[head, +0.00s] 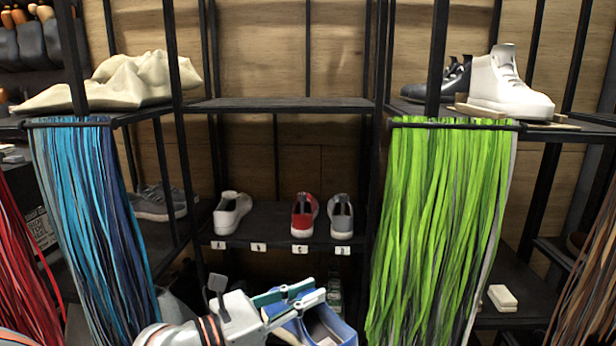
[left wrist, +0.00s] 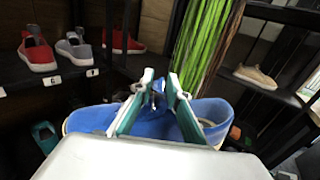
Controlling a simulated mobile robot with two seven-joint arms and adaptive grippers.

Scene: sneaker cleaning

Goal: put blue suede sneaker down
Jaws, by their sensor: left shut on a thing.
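The blue suede sneaker (head: 327,328) is at the bottom middle of the head view, in front of and below the lower shelf. My left gripper (head: 303,294) is shut on it, with one finger on each side of its upper. In the left wrist view the sneaker (left wrist: 92,119) lies across the picture behind the gripper body, and my gripper fingers (left wrist: 157,92) pinch its upper. Its lower part is hidden by my gripper body. My right gripper is not in view.
A gap lies between white and red. The upper middle shelf (head: 280,103) is bare. Green laces (head: 440,220) and blue laces (head: 85,210) hang at the sides.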

